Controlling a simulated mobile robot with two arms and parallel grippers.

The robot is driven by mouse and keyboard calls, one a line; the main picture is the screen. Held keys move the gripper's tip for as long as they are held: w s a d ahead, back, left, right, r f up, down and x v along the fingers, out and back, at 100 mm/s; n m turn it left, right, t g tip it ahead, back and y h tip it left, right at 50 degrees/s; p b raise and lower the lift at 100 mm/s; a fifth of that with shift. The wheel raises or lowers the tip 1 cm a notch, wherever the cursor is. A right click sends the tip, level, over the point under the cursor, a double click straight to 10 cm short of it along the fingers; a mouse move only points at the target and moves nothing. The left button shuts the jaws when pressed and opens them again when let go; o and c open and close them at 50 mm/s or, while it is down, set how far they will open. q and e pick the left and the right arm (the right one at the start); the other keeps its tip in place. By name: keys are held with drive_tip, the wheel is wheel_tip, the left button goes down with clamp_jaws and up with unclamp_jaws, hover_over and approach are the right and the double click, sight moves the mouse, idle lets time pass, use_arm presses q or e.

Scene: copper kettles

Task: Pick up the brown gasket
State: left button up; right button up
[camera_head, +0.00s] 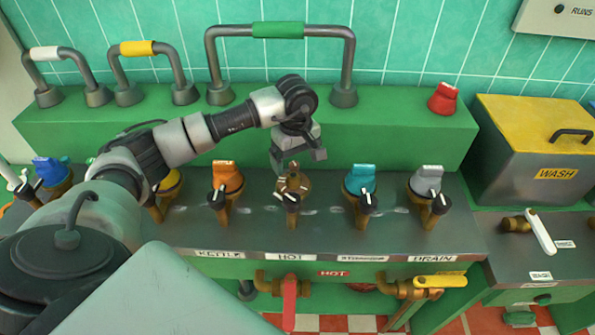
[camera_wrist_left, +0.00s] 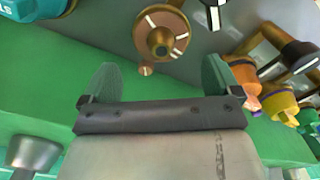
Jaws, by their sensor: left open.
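A brown round piece (camera_head: 294,184) with white marks sits on the valve above the HOT label. It also shows in the wrist view (camera_wrist_left: 172,22), with a round copper-coloured centre. I cannot tell whether the gasket is this whole piece or a ring on it. My left gripper (camera_head: 299,158) is open and empty, just behind and above that valve. In the wrist view its two fingers (camera_wrist_left: 160,82) stand apart, with the brown piece beyond their tips and not between them. My right gripper is not in view.
An orange knob (camera_head: 228,176) and a teal knob (camera_head: 360,180) stand close on either side of the HOT valve. A grey knob (camera_head: 426,180) is farther right. A red cap (camera_head: 445,98) lies on the green ledge (camera_head: 400,128). A green-gripped pipe handle (camera_head: 278,30) rises behind.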

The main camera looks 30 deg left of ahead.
sight(295, 177)
use_arm(q)
wheel_tip(295, 177, down, 2)
drive_tip(key=shift+s+f, duration=0.1)
drive_tip(key=shift+s, duration=0.05)
drive_tip(key=shift+f, duration=0.25)
wheel_tip(295, 177, down, 4)
drive_tip(key=shift+a+f+p, duration=0.15)
drive_tip(key=shift+p, duration=0.75)
drive_tip(key=shift+f, duration=0.4)
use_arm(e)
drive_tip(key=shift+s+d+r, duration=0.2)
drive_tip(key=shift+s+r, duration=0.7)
use_arm(q)
drive_tip(key=shift+f, duration=0.15)
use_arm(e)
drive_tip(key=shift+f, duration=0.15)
